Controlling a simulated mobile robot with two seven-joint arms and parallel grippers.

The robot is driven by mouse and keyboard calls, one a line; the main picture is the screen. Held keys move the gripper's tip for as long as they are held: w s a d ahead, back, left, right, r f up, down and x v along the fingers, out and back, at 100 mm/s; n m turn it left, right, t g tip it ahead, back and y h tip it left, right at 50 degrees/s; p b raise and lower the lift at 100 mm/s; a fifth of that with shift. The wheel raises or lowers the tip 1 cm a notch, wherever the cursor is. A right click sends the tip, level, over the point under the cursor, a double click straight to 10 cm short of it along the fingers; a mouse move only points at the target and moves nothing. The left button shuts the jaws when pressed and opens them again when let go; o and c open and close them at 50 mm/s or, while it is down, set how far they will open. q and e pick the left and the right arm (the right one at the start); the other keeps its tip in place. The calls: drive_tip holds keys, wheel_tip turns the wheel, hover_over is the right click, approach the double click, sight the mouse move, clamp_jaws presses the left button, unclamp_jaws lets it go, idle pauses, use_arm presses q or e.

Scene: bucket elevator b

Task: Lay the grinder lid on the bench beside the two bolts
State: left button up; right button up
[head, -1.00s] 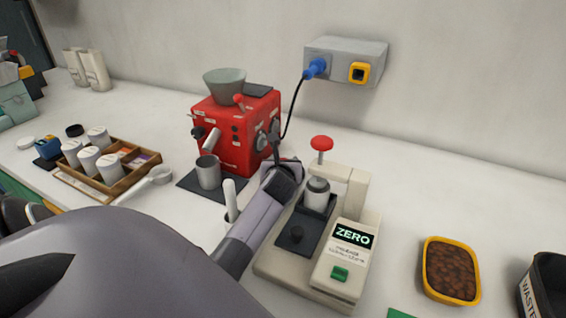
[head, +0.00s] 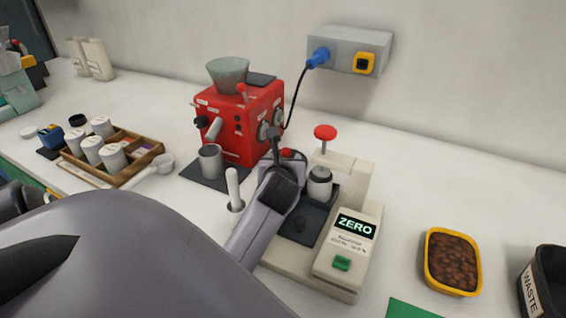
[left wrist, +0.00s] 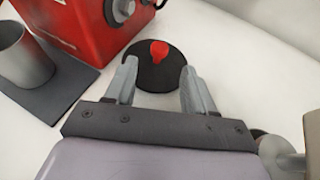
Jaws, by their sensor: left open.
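The grinder lid is a black disc with a red knob (left wrist: 158,52). In the left wrist view it appears to lie flat, knob up, on the white bench beside the red grinder (head: 238,120). Its red knob also shows in the head view (head: 287,153), where my gripper hides most of the disc. My left gripper (left wrist: 159,70) is open, its fingers on either side of the lid's near part; I see no grip on the knob. In the head view the left gripper (head: 280,160) is just right of the grinder. I cannot make out the two bolts. My right gripper is out of view.
A yellow bean tray (head: 453,262) is farther right.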

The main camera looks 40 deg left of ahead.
use_arm(q)
drive_tip(key=shift+v, duration=1.8)
